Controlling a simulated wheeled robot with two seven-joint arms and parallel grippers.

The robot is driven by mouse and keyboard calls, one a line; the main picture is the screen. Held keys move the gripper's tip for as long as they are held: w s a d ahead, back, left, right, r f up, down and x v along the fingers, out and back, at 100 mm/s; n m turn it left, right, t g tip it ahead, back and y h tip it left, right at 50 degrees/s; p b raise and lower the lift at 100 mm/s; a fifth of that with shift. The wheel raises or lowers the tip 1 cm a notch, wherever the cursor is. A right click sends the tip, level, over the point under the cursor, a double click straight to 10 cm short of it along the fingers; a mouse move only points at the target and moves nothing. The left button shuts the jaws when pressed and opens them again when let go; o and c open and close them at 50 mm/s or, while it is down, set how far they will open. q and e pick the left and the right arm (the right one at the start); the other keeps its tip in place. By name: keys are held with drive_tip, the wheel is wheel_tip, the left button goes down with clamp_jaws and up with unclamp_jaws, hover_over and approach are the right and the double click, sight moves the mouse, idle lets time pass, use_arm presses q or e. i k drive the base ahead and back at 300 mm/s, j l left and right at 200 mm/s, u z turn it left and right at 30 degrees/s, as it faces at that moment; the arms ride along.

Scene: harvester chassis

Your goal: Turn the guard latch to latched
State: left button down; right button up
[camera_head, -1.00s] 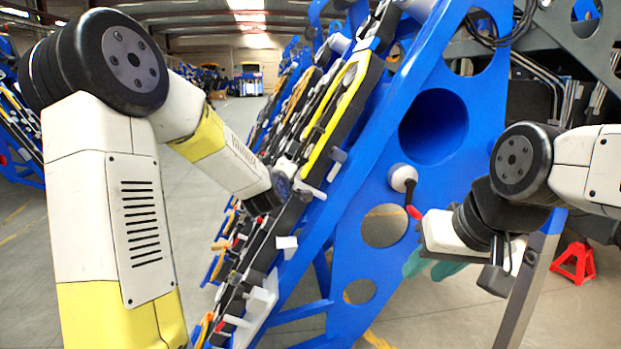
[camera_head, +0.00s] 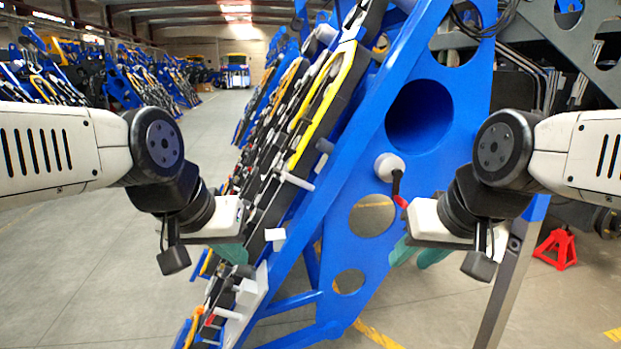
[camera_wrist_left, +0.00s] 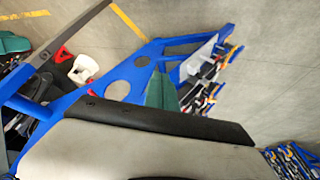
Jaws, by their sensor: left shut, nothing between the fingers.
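The guard latch is a white round hub (camera_head: 390,167) with a short black lever and a red tip (camera_head: 401,201), mounted on the blue side plate (camera_head: 350,180). The lever points down and slightly right. My right gripper (camera_head: 418,256) is just below and right of the red tip, its teal fingers apart; I cannot tell whether it touches the tip. My left gripper (camera_head: 232,253) is on the left side of the blue frame, well away from the latch, shut and empty. Its teal finger (camera_wrist_left: 161,92) shows in the left wrist view. I cannot clearly pick out the latch there.
The blue plate has a large hole (camera_head: 419,114) and smaller round holes below. White pegs and yellow parts (camera_head: 325,110) line the frame's left side near my left gripper. A grey post (camera_head: 509,280) and red stand (camera_head: 558,249) are at right. Floor at left is open.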

sight(278, 172)
drive_tip(key=i+j+z, duration=0.1)
drive_tip(key=i+j, duration=0.3)
drive_tip(key=j, duration=0.15)
drive_tip(key=i+j, duration=0.4)
drive_tip(key=j, duration=0.15)
drive_tip(key=z, duration=0.05)
